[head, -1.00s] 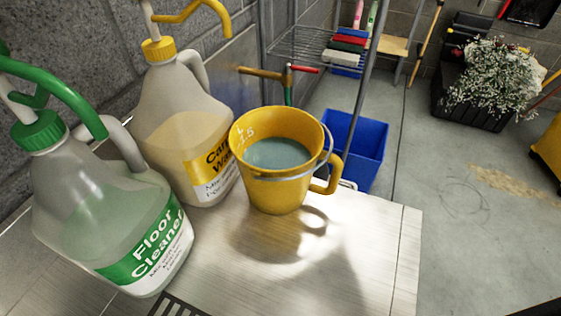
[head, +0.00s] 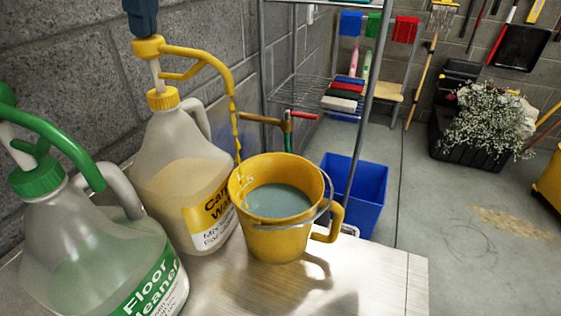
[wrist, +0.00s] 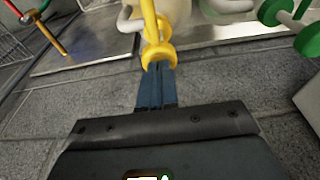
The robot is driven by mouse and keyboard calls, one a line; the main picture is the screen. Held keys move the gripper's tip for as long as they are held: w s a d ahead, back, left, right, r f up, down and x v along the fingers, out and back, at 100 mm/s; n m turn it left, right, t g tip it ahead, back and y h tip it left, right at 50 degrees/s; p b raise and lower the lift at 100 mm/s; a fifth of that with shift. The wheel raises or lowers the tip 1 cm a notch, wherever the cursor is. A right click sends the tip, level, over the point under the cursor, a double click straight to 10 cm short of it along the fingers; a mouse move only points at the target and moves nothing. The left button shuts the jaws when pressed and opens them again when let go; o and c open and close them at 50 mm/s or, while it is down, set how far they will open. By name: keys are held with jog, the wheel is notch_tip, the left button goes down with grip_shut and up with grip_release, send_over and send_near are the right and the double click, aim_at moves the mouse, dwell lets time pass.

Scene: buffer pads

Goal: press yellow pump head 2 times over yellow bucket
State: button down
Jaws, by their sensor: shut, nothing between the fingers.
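The yellow pump head (head: 148,47) tops a clear jug (head: 185,150) with a yellow cap and a yellow label. Some pale stem shows between head and cap. Its spout reaches right, and a yellow stream (head: 236,130) falls from it into the yellow bucket (head: 275,235). The bucket stands upright on the table and holds grey-blue liquid. My gripper (head: 141,28) is shut and empty, its blue fingertips at the top of the pump head. In the wrist view the closed fingers (wrist: 157,72) meet the yellow pump head (wrist: 158,55).
A floor cleaner jug with a green pump head (head: 40,165) stands left of the yellow-capped jug. A block wall (head: 60,70) is close behind. A wire rack (head: 300,92) and a blue bin (head: 355,190) are beyond the table (head: 370,280), whose front right is clear.

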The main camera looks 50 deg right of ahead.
jog(key=shift+s+b+x, duration=0.2)
jog(key=shift+b+x, duration=0.25)
jog(key=shift+x, duration=0.75)
jog(key=shift+d, duration=0.1)
jog(key=shift+r, duration=0.1)
jog(key=p+v, duration=0.2)
jog(key=p, duration=0.1)
jog(key=p+v, duration=0.1)
jog(key=v, duration=0.1)
jog(key=shift+w+a+r, duration=0.1)
jog(key=shift+w+a, duration=0.1)
jog(key=shift+w, duration=0.15)
